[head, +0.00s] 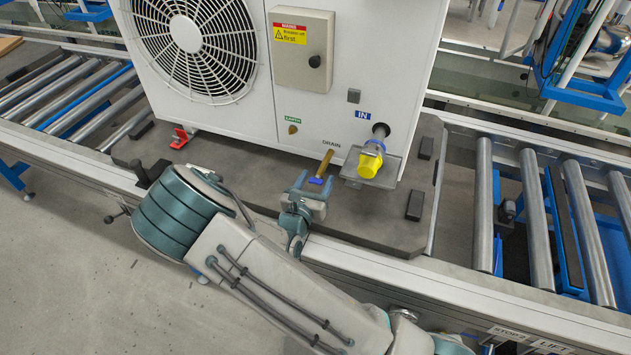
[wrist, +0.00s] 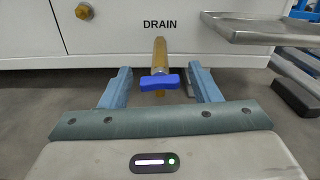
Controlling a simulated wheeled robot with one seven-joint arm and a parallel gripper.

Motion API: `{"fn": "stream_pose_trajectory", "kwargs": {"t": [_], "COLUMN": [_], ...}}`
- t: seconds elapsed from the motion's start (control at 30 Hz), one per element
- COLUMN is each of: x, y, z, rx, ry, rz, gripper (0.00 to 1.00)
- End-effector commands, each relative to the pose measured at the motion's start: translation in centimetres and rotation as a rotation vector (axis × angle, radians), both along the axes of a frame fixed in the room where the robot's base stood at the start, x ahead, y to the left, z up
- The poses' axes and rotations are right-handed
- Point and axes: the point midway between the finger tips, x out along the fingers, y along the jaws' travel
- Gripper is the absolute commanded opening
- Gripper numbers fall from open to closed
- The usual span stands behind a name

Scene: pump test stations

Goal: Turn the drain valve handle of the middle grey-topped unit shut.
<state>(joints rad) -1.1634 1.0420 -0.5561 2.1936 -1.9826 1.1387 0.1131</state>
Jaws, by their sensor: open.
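The unit (head: 237,103) is a white cabinet with a round fan grille, standing on a dark pallet; its top is out of view. Below the DRAIN label a brass drain valve (head: 326,162) sticks out with a blue handle (head: 315,181). In the wrist view the blue handle (wrist: 159,82) lies crosswise to the brass pipe (wrist: 160,55). My gripper (head: 310,190) is in front of the valve. In the wrist view my gripper (wrist: 162,88) is open, its blue fingers on either side of the handle, with gaps and no visible contact.
Right of the valve, a metal drip tray (head: 373,167) and a yellow-capped IN pipe (head: 369,165) stick out. A brass fitting (head: 292,129) sits upper left. A red clamp (head: 180,137) and black blocks are on the pallet (head: 390,230). Roller conveyors (head: 537,215) flank it.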

Motion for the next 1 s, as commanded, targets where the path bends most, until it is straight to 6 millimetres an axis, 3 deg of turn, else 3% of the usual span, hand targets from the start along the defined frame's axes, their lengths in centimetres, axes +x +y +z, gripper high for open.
{"fn": "stream_pose_trajectory", "kwargs": {"t": [0.07,0.2,0.23,0.8,0.83,0.9,1.0], "x": [-0.02,-0.03,-0.03,-0.05,-0.05,-0.05,-0.04], "y": [0.02,0.03,0.02,0.08,0.08,0.08,0.07], "z": [0.0,0.0,-0.01,-0.01,-0.01,-0.01,0.0], "rx": [0.0,0.0,0.0,0.099,0.099,0.098,0.098], "ry": [0.0,0.0,0.0,-0.036,-0.036,-0.035,-0.035], "rz": [0.0,0.0,0.0,0.0,0.0,0.0,0.0], "gripper": [0.54,0.15,0.11,0.12,0.4,0.56,0.56]}}
